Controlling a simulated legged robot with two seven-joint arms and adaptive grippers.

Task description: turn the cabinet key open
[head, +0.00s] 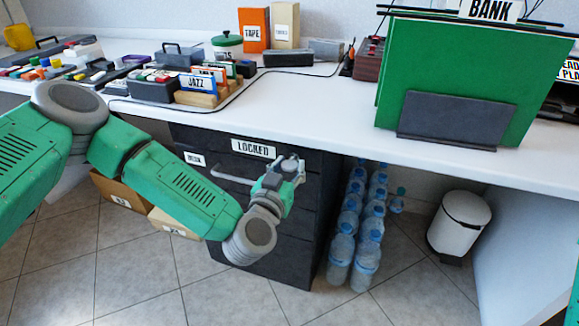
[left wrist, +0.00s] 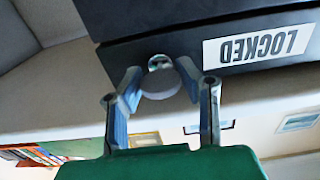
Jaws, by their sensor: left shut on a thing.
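The dark cabinet (head: 213,140) stands under the white desk, with a white LOCKED label (head: 253,148) on its top drawer. The label shows upside down in the left wrist view (left wrist: 257,46). My left gripper (head: 296,162) is at the upper right of the cabinet front, right of the label. In the left wrist view, my left gripper (left wrist: 159,88) is shut on the key (left wrist: 161,83), a grey rounded head between its fingertips. The key sits at a round metal lock (left wrist: 158,62) in the cabinet front. In the head view, the gripper hides key and lock. My right gripper is out of view.
A drawer handle (head: 231,178) sticks out left of my left gripper. Water bottles (head: 368,235) and a white bin (head: 459,222) stand right of the cabinet. A green BANK board (head: 450,65) stands on the desk (head: 330,112). Open boxes (head: 122,190) lie at left.

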